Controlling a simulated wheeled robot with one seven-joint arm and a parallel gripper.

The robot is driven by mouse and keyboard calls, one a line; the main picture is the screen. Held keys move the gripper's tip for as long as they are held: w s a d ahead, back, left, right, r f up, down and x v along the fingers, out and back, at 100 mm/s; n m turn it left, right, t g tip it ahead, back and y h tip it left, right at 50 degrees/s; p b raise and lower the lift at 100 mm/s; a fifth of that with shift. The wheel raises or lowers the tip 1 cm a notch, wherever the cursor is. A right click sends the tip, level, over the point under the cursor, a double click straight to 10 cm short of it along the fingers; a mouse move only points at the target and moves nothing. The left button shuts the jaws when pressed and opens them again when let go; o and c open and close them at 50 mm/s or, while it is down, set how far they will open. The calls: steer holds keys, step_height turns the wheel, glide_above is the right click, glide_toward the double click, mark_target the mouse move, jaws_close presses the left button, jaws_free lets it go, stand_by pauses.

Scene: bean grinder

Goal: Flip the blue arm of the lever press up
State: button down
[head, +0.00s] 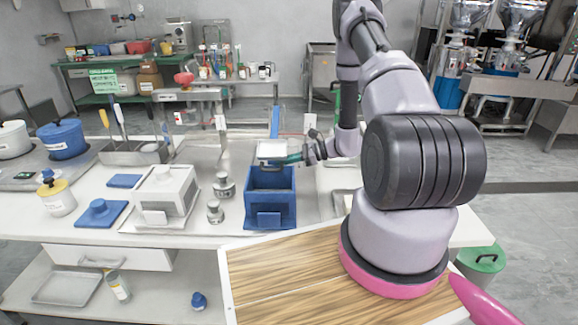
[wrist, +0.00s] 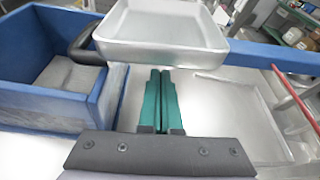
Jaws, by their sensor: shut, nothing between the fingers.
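The lever press is a blue open-topped box (head: 271,203); its open box also shows at the left of the wrist view (wrist: 60,85). A grey metal pan (head: 271,150) with a dark handle lies over the box's back edge; in the wrist view the pan (wrist: 160,28) is just beyond the fingertips. The blue arm (head: 275,121) shows as a narrow bar beyond the pan; in the wrist view the blue arm (wrist: 265,55) runs from the pan to the right. My gripper (head: 290,158), with green fingers (wrist: 161,72), is shut and empty beside the pan. Whether it touches the pan is unclear.
Grey weights (head: 223,186), a grey box-shaped unit (head: 164,193) and a blue knobbed lid (head: 100,213) stand left of the press. A metal rack (head: 187,95) stands behind. A wooden board (head: 275,275) lies in front. Free counter shows right of the box.

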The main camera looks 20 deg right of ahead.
steer(key=shift+a+r, duration=0.15)
steer(key=shift+r, duration=0.6)
steer(key=shift+r, duration=0.15)
